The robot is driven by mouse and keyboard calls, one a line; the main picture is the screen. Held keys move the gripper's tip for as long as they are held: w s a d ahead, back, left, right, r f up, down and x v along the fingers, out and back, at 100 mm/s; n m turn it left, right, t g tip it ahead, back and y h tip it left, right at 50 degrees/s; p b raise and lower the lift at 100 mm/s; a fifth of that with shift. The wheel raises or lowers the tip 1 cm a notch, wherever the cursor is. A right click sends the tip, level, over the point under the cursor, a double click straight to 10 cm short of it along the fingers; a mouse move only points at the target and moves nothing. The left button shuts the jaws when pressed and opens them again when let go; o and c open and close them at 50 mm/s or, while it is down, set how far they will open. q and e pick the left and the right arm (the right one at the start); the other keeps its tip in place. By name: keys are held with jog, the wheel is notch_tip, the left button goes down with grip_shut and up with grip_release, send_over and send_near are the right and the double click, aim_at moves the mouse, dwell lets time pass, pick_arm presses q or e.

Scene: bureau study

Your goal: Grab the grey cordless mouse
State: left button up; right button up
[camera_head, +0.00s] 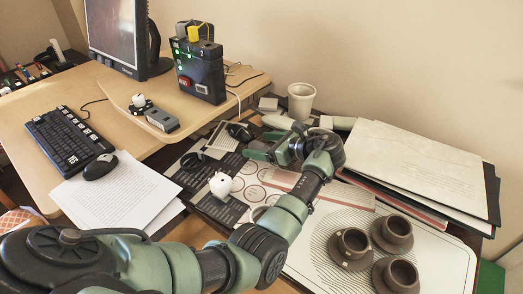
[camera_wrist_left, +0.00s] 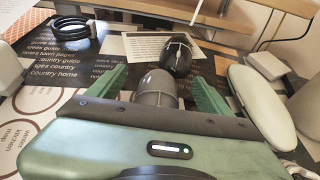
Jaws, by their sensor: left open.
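The grey mouse (camera_wrist_left: 155,88) lies on the printed desk mat in the left wrist view, between the two green fingers of my left gripper (camera_wrist_left: 160,76). The fingers are open, with one on each side of it. Its near part is hidden by the gripper body. A black mouse (camera_wrist_left: 178,54) lies just beyond it. In the head view my left gripper (camera_head: 256,150) is low over the mat, and the black mouse (camera_head: 240,132) shows beyond its tip. I cannot make out the grey mouse there. My right gripper is not in view.
A long white object (camera_wrist_left: 257,97) lies close right of the gripper. A coiled black cable (camera_wrist_left: 70,28) is at far left. In the head view, a white cup (camera_head: 301,101) and a paper stack (camera_head: 415,160) stand behind the arm; brown cups (camera_head: 397,230) are at right.

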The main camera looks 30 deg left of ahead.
pick_arm(q)
jog(key=shift+a+f, duration=0.25)
jog(key=shift+a, duration=0.25)
jog(key=c, duration=1.5)
jog(key=shift+r, duration=0.1)
